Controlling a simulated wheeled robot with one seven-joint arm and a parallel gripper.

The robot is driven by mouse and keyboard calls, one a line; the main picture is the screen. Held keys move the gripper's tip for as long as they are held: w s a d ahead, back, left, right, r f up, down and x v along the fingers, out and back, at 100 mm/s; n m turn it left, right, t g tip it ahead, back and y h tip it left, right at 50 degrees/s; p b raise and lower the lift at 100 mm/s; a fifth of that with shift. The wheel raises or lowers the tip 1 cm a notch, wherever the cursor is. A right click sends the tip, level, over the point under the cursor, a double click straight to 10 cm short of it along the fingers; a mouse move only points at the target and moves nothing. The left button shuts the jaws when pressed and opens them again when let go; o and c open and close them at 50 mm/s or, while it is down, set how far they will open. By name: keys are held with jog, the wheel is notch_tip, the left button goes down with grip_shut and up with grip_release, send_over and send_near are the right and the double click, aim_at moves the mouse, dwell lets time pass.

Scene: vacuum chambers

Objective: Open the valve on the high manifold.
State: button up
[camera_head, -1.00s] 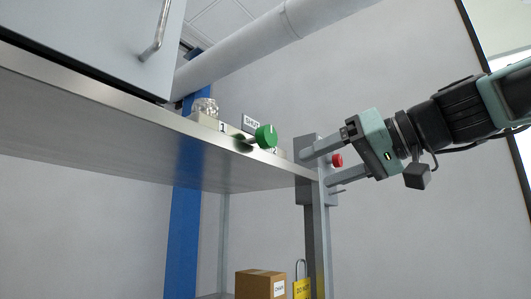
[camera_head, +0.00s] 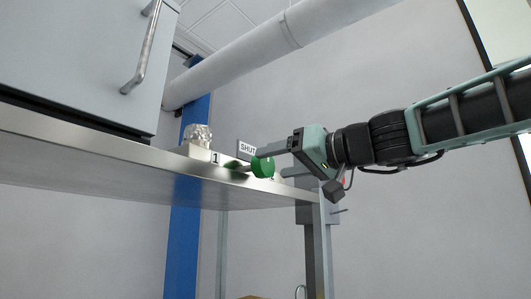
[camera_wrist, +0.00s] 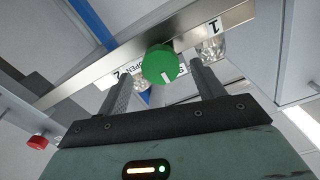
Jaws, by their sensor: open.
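The green round valve knob (camera_head: 263,167) sticks out from the front of the manifold (camera_head: 203,154) on the high shelf, between labels 1 and 2. A white line shows on the knob's face (camera_wrist: 160,65) in the wrist view. My gripper (camera_head: 272,149) is at the knob's right in the head view. In the wrist view its two fingers (camera_wrist: 159,83) are apart, one to each side of the knob and a little short of it. No contact is clear.
A grey cabinet (camera_head: 75,55) with a bar handle stands on the shelf at left. The metal shelf edge (camera_head: 100,152) runs just below the knob. A clear glass dome (camera_head: 197,133) sits near label 1. A red knob (camera_wrist: 37,142) shows at lower left in the wrist view.

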aim_at(268, 165)
jog(key=shift+p+x, duration=0.65)
jog(key=shift+x, duration=1.35)
jog(key=c, duration=1)
